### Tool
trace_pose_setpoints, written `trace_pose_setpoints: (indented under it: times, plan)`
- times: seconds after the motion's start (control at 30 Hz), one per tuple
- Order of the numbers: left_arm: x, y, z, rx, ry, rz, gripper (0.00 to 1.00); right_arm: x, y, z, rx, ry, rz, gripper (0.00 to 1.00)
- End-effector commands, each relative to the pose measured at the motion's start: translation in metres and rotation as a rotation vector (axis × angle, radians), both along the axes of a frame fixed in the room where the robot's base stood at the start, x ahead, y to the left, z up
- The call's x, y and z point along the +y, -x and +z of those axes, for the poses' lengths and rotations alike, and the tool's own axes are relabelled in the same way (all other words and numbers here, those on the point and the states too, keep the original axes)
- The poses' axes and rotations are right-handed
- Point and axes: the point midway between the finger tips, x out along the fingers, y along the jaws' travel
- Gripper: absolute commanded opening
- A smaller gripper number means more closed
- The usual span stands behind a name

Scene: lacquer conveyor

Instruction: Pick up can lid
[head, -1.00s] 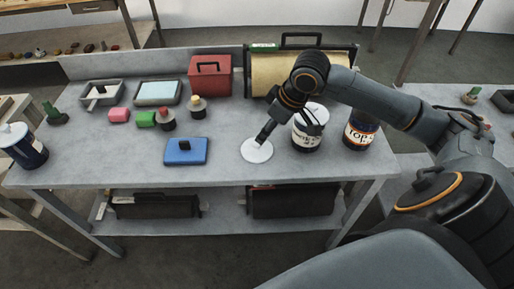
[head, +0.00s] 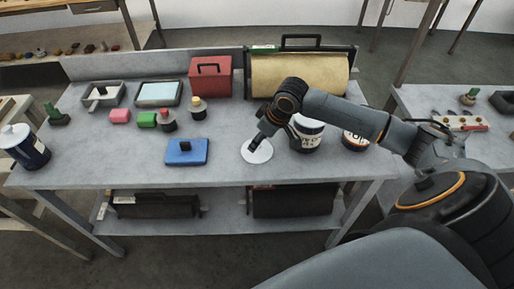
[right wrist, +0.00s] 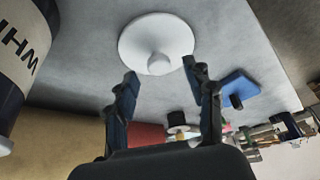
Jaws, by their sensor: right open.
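A round white can lid (head: 262,155) lies on the grey table near its front edge; in the right wrist view the lid (right wrist: 140,38) shows a small round knob on top. My right gripper (head: 255,144) is right at the lid, covering part of it in the head view. In the right wrist view the gripper (right wrist: 160,70) is open and empty, one fingertip to each side of the knob and a little short of it. A labelled can (head: 307,138) stands just right of the lid; the can's side (right wrist: 18,55) also shows in the right wrist view. My left gripper is not in view.
A blue block with a black knob (head: 186,152) lies left of the lid. A second can (head: 355,140) is partly hidden by my right arm. A red box (head: 211,82) and a yellowish roll (head: 300,75) stand behind. The table front (head: 225,172) is clear.

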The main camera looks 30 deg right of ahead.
Motion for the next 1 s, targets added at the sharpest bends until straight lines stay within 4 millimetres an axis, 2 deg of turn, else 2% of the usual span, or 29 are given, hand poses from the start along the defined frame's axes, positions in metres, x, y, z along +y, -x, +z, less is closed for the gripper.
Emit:
trace_pose_setpoints:
  times: [0.17, 0.4, 0.47, 0.6, 0.67, 1.0]
  plan:
    - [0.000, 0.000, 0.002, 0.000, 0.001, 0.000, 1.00, 0.003, -0.007, -0.018, 0.000, 0.000, 0.000, 0.53]
    - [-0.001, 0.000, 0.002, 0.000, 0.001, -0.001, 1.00, 0.003, -0.007, -0.020, -0.001, 0.002, 0.001, 0.53]
    - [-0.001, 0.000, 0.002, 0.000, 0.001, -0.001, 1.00, 0.003, -0.007, -0.020, -0.001, 0.002, 0.001, 0.43]
    - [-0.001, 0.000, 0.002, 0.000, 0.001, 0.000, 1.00, 0.003, -0.007, -0.020, 0.000, 0.001, 0.001, 0.15]
    - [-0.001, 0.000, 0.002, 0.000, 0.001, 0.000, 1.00, 0.003, -0.007, -0.019, 0.000, 0.001, 0.001, 0.04]
    - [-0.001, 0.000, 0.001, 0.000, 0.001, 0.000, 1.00, 0.003, -0.008, -0.015, -0.002, 0.000, 0.001, 0.04]
